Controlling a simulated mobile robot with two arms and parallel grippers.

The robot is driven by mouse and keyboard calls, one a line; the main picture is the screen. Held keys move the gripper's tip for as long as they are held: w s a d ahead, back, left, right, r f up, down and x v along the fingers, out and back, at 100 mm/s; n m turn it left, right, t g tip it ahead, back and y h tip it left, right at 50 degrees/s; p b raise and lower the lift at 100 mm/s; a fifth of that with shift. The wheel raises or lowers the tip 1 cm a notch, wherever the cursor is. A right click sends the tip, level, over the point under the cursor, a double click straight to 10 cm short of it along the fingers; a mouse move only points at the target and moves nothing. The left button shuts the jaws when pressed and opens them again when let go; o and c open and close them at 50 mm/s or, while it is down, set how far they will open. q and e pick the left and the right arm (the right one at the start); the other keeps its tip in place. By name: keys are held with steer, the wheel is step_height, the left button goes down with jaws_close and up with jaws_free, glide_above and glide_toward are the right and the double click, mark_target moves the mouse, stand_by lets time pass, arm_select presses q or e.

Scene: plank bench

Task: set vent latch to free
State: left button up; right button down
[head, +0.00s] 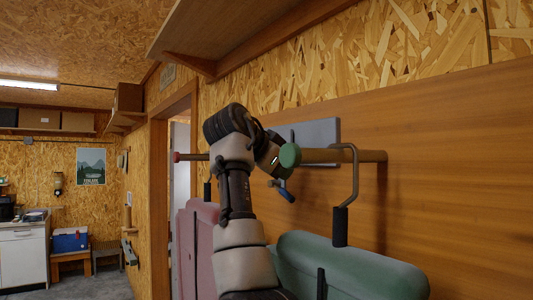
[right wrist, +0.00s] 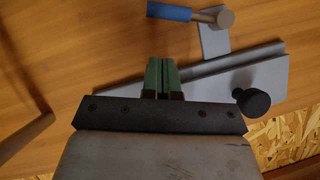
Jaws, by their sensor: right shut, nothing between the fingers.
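The vent latch shows in the right wrist view as a lever with a blue grip (right wrist: 168,11), a round pivot (right wrist: 226,18) and grey plates (right wrist: 225,80) with a black knob (right wrist: 250,102). In the head view the blue grip (head: 286,191) points down to the right, below a grey plate (head: 318,132) on the wall. My right gripper (right wrist: 163,78) has green fingertips shut together with nothing between them. In the right wrist view they sit in front of the long grey plate, with the blue grip apart above them. My left gripper is out of view.
A pink padded item (head: 195,245) hangs to the left. A wooden shelf (head: 240,35) is overhead.

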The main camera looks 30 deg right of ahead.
mark_target(283, 192)
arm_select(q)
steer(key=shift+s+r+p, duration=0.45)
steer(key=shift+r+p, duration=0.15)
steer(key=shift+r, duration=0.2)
arm_select(e)
steer(key=f, duration=0.1)
steer(key=w+f, duration=0.1)
steer(key=d+f, duration=0.1)
steer(key=f, duration=0.1)
steer(key=shift+w+d, duration=0.1)
steer(key=shift+w, duration=0.2)
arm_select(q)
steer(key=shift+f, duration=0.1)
arm_select(e)
steer(key=shift+s+d, duration=0.1)
